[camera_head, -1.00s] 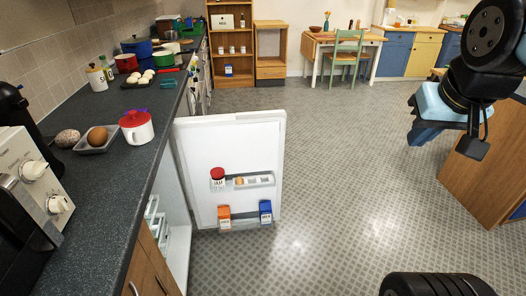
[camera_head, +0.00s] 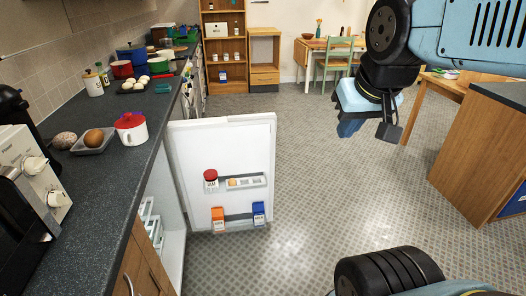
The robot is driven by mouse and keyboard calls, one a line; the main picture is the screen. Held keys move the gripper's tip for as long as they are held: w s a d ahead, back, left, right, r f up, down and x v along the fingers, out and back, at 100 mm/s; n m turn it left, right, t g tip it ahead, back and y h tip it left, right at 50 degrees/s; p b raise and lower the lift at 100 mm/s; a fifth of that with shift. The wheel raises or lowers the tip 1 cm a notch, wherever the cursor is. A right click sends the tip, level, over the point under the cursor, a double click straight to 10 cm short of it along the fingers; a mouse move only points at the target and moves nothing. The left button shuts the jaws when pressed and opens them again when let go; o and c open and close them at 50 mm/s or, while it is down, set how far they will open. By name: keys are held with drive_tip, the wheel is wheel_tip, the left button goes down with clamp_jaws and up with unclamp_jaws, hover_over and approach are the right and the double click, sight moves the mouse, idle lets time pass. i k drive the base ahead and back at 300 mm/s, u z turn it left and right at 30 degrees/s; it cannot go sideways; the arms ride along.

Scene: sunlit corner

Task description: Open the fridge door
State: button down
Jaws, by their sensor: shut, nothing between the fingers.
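The white fridge door (camera_head: 222,150) stands wide open under the left counter, its inner side facing me. Its shelves hold a red-lidded jar (camera_head: 210,180), an egg holder (camera_head: 245,181), an orange carton (camera_head: 218,217) and a blue carton (camera_head: 258,212). The fridge interior (camera_head: 152,222) shows in part at the left, behind the counter edge. My gripper (camera_head: 368,131) hangs in the air at the upper right, clear of the door and empty. Its fingers are shut.
The dark counter (camera_head: 95,195) on the left carries a red-lidded pot (camera_head: 131,128) and a tray with an egg (camera_head: 93,142). A wooden island (camera_head: 470,145) stands at the right. The tiled floor (camera_head: 320,190) between them is clear.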

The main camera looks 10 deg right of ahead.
sight(242, 148)
drive_tip(key=u, duration=0.1)
drive_tip(key=i, duration=1)
drive_tip(key=z, duration=0.1)
